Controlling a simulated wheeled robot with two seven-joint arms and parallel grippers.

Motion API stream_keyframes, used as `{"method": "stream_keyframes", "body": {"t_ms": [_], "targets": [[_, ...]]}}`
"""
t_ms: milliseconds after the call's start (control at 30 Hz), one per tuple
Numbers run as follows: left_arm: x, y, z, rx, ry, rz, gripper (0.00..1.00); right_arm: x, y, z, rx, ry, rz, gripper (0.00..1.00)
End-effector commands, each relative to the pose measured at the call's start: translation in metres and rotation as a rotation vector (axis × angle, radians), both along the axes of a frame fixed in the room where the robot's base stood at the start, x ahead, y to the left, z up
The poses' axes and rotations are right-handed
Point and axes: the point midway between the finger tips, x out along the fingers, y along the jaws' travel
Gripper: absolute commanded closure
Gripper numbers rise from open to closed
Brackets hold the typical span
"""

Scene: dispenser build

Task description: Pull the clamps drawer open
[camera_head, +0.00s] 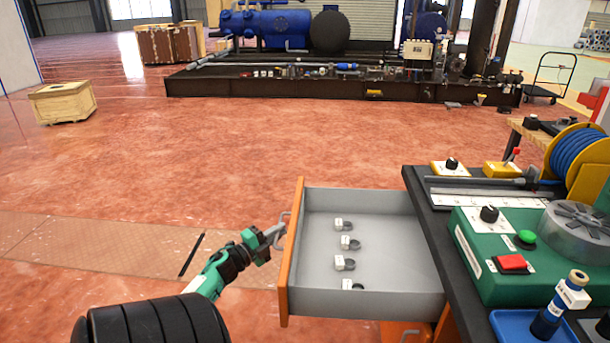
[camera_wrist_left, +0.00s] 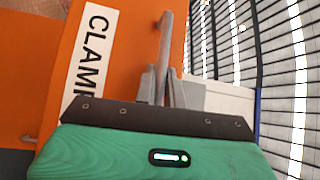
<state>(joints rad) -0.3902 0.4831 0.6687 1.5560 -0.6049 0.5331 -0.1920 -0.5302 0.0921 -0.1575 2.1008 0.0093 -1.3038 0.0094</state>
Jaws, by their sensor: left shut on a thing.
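The clamps drawer has an orange front (camera_head: 291,250) and grey inside walls. In the head view it stands far out from the dark-topped workbench (camera_head: 418,205). Several clamps (camera_head: 345,263) with white tags lie on its floor. My left gripper (camera_head: 281,229) is at the drawer's outer face, shut on the grey bar handle (camera_head: 285,218). In the left wrist view the fingers (camera_wrist_left: 166,88) close around the handle (camera_wrist_left: 166,40), beside a white label reading "CLAM" (camera_wrist_left: 90,50), its end hidden by the gripper. My right gripper is not in view.
Another orange drawer front (camera_head: 400,331) shows below the open drawer. The bench top holds a green machine (camera_head: 480,262), a blue tray (camera_head: 505,325) and a blue hose reel (camera_head: 577,150).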

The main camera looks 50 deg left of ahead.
Motion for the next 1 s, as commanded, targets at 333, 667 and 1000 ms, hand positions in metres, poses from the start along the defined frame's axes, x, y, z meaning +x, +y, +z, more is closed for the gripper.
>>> {"method": "stream_keyframes", "body": {"t_ms": [333, 667, 1000], "targets": [[-0.057, 0.049, -0.002, -0.001, 0.004, 0.001, 1.00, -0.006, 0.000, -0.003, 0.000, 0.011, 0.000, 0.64], [-0.078, 0.066, -0.001, -0.001, 0.002, 0.002, 1.00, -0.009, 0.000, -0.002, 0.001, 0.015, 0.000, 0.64], [-0.079, 0.068, -0.001, -0.001, 0.002, 0.002, 1.00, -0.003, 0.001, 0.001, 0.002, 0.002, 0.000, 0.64]]}}
